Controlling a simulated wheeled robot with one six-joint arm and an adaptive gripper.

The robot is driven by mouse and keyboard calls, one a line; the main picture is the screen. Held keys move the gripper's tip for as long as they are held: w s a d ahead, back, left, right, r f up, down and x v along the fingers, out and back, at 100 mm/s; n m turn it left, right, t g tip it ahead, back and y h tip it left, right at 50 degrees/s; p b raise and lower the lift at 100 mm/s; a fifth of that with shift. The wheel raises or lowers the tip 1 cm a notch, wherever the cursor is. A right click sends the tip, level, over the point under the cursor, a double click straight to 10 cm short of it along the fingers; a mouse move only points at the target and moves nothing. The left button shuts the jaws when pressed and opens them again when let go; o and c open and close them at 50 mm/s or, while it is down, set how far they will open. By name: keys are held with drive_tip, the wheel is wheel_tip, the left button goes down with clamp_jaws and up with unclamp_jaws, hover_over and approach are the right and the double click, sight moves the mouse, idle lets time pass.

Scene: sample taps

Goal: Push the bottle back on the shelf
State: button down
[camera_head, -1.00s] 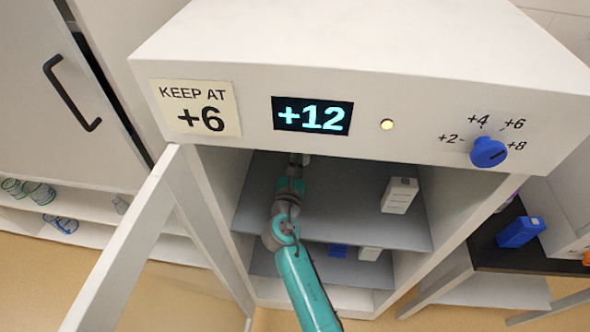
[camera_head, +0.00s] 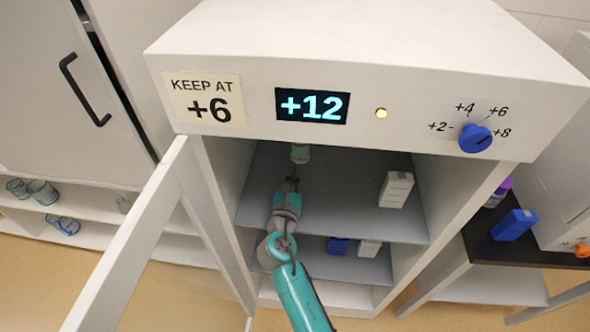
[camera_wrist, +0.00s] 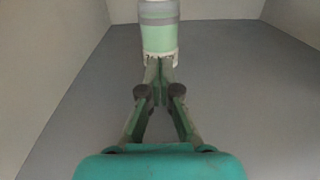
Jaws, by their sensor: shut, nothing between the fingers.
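The bottle (camera_head: 300,154) stands upright far back on the upper shelf (camera_head: 340,195) of the open cabinet, partly cut off by the cabinet's front panel. In the wrist view the bottle (camera_wrist: 160,32) is pale green with a grey band and a white lower part; its top is out of frame. My gripper (camera_head: 292,181) reaches over the shelf from the front, in front of the bottle. In the wrist view my gripper (camera_wrist: 160,64) is shut and empty, its tips overlapping the bottle's base; I cannot tell whether they touch it.
A white box (camera_head: 396,190) stands on the right of the upper shelf. The open door (camera_head: 130,245) is at left. A blue box (camera_head: 338,246) and a white box (camera_head: 369,248) sit on the lower shelf. Shelf beside the bottle is clear.

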drive_tip(key=s, duration=0.7)
drive_tip(key=shift+s+a, duration=0.35)
drive_tip(key=shift+s, duration=0.1)
